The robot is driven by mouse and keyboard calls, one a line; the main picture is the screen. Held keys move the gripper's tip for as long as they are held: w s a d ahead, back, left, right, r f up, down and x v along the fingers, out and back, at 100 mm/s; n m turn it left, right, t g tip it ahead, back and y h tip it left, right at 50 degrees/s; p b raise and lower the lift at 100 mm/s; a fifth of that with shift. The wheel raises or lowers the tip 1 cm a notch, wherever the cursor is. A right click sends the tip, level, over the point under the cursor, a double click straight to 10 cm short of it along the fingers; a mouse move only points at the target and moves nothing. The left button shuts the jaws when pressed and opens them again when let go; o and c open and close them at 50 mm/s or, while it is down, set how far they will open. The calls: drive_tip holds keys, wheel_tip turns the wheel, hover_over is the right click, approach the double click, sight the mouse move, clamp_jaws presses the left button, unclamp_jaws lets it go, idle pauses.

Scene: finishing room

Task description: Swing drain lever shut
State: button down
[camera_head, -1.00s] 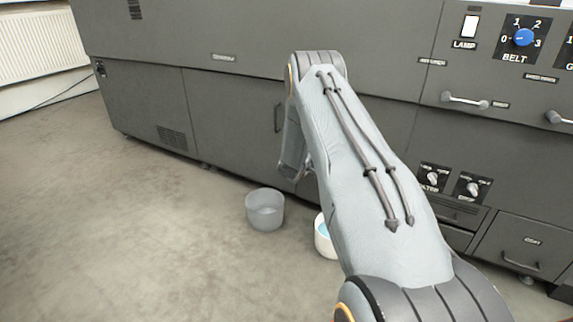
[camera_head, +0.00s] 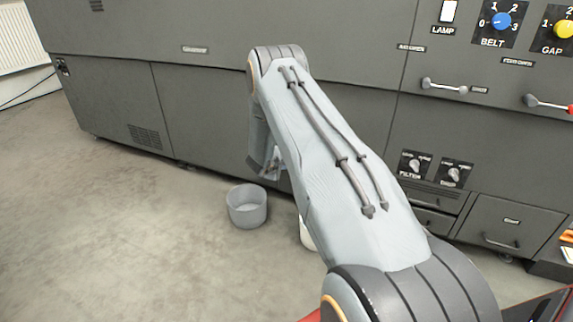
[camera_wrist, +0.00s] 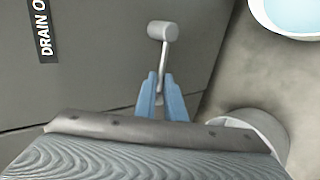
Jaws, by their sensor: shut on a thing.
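The drain lever (camera_wrist: 162,40) shows in the wrist view as a thin grey stem with a pale, rounded cross-piece at its top, against the dark machine panel. A black label reading "DRAIN O", cut off by the frame, (camera_wrist: 43,32) is to its left. My gripper (camera_wrist: 161,78) has its two blue fingers on either side of the stem, below the cross-piece, and is shut on it. The lower end of the lever is hidden by the fingers and wrist. In the head view my arm hides the lever.
A grey bucket (camera_head: 247,207) stands on the floor by the machine (camera_head: 120,95). A white bucket (camera_head: 306,236), mostly hidden by my arm, is beside it; its pale blue contents show in the wrist view (camera_wrist: 298,14). The floor at left is clear.

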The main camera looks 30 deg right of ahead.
drive_tip(key=shift+s+a+f, duration=0.1)
drive_tip(key=shift+f, duration=0.1)
drive_tip(key=c, duration=2)
unclamp_jaws()
drive_tip(key=shift+o, duration=0.8)
drive_tip(key=shift+r, duration=0.1)
drive_tip(key=shift+r, duration=0.1)
drive_tip(key=p+v, duration=0.3)
drive_tip(key=v, duration=0.4)
drive_tip(key=shift+s+a, duration=0.2)
drive_tip(key=shift+r, duration=0.1)
